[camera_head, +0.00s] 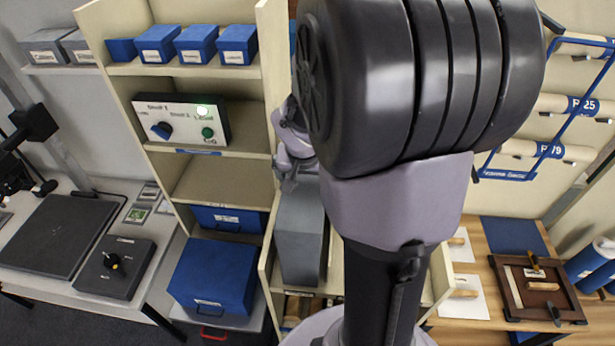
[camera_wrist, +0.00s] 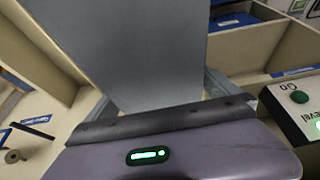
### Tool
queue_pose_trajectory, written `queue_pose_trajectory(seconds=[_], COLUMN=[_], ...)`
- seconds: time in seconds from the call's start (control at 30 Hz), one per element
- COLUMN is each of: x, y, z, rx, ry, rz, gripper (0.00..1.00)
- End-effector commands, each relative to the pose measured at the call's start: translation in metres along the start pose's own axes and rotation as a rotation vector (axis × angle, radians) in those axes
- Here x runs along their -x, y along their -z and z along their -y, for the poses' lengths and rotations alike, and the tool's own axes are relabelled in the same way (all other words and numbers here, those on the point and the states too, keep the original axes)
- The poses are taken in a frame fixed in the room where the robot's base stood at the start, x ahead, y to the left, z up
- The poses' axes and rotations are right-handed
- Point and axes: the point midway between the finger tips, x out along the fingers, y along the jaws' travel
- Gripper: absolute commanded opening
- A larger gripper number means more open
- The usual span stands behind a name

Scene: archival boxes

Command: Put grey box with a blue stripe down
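A plain grey box (camera_head: 301,238) hangs upright below my gripper (camera_head: 288,178) in the head view, in front of or within a pale wooden shelf bay. In the wrist view the grey box (camera_wrist: 135,50) fills the upper middle, with its near end between the fingers of my gripper (camera_wrist: 165,105). My gripper looks shut on it. No blue stripe shows on the visible faces. I cannot tell whether the box's bottom touches a surface. My arm hides what lies to its right in the head view.
Several small blue boxes (camera_head: 197,43) stand on the upper left shelf. Below them is a control panel (camera_head: 180,118) with a lit green lamp. A large blue box (camera_head: 213,275) sits low at left. A pale bay wall (camera_head: 268,262) stands close left of the grey box.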

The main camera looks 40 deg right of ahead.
Motion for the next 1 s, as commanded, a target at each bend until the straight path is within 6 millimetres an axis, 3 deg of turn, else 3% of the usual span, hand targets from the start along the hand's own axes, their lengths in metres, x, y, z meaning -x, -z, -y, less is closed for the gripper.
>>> queue_pose_trajectory(seconds=[0.2, 0.5, 0.6, 0.83, 0.87, 0.93, 1.0], x=[0.009, 0.092, 0.111, 0.126, 0.132, 0.160, 0.196], y=[0.003, 0.004, 0.003, -0.001, -0.005, -0.036, -0.086], z=[0.000, 0.000, 0.001, 0.002, 0.007, 0.030, 0.056], rx=[0.000, -0.001, 0.000, 0.004, 0.014, 0.069, 0.157], ry=[0.000, 0.002, 0.001, 0.005, 0.019, 0.100, 0.224], rz=[-0.001, -0.005, -0.003, -0.001, -0.003, -0.006, 0.003], gripper=[1.00, 1.00, 1.00, 1.00, 1.00, 1.00, 1.00])
